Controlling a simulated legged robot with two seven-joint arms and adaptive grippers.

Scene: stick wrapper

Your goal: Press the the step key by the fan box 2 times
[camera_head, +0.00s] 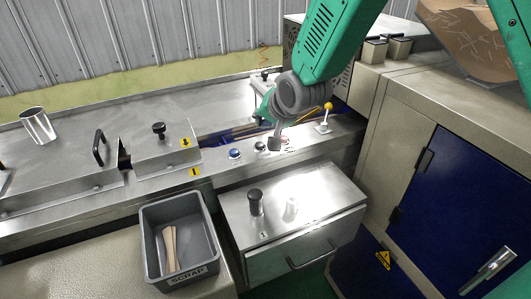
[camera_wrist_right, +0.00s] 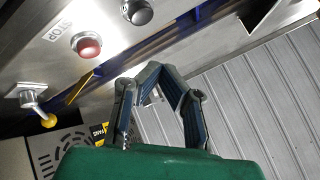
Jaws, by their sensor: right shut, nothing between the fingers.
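My right gripper (camera_head: 274,143) reaches down over the steel machine's front rail. In the wrist view the right gripper (camera_wrist_right: 163,72) is shut and empty, its fingertips together. The fan box (camera_head: 292,32) stands behind my right arm and is partly hidden. Its vented side and "FANS" label (camera_wrist_right: 98,132) show at the lower left of the wrist view. My left gripper is not in view.
A grey scrap bin (camera_head: 208,225) and steel drawer unit (camera_head: 315,225) are in front.

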